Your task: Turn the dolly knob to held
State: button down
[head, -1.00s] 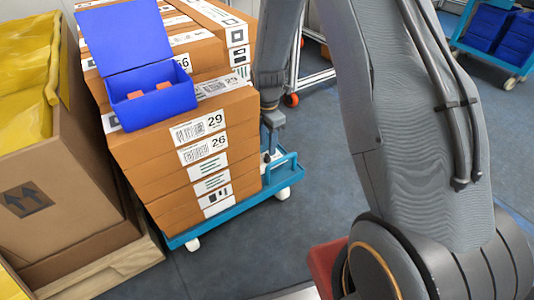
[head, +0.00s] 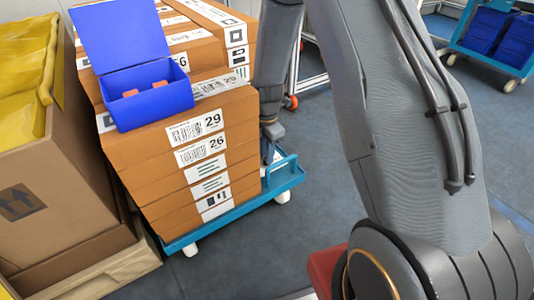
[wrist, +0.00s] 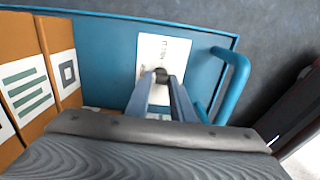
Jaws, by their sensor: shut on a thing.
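The blue dolly (head: 290,178) stands on the floor under a stack of boxes, and its deck (wrist: 105,60) fills much of the wrist view. A white label plate (wrist: 150,50) lies on the deck, with small print that I cannot read surely. The small dark dolly knob (wrist: 162,73) sits on this plate. My gripper (wrist: 162,84) points down at the deck with its fingers shut on the knob. Which way the knob points is hard to tell. In the head view my gripper (head: 268,152) is beside the stack, and the knob is hidden.
Brown labelled boxes (head: 185,165) stand close left of my gripper, with an open blue bin (head: 150,95) on top. A blue handle rail (wrist: 238,80) rises at the dolly's edge. A large carton (head: 60,190) stands further left.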

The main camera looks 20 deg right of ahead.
jog(key=shift+r+m+p, duration=0.1)
jog(key=shift+m+p, duration=0.2)
jog(key=shift+p, duration=0.15)
jog(key=m+p, duration=0.2)
jog(key=p, duration=0.2)
jog(key=shift+s+r+m, duration=0.1)
jog(key=shift+m, duration=0.3)
jog(key=m+p, duration=0.8)
jog(key=m, duration=0.2)
jog(key=shift+m+p, duration=1.15)
jog(key=shift+m, duration=1.05)
jog(key=c, duration=1.5)
grip_release()
jog(key=shift+c, duration=0.2)
